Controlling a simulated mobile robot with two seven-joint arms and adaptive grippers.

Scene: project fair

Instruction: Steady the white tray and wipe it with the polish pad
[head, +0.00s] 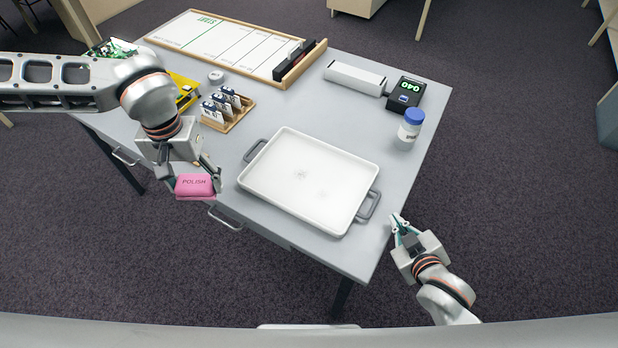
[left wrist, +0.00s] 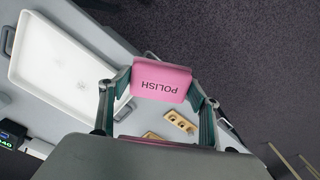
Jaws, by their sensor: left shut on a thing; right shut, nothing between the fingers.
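The white tray (head: 300,170) lies flat on the grey table with a grey handle at each end. Faint grey smudges show near its middle. It also shows in the left wrist view (left wrist: 45,50). My left gripper (head: 196,178) is shut on the pink polish pad (head: 195,187), marked POLISH, and holds it left of the tray, by the table's front edge. The pad sits between both fingers in the left wrist view (left wrist: 161,82). My right gripper (head: 398,218) is shut and empty, just right of the tray's right handle (head: 368,206), apart from it.
On the grey table (head: 300,88), a wooden card holder (head: 228,112) stands behind the tray's left end. A white jar with a blue lid (head: 410,126), a black display (head: 405,94) and a white bar (head: 354,78) stand behind its right. A whiteboard (head: 215,42) lies at the back.

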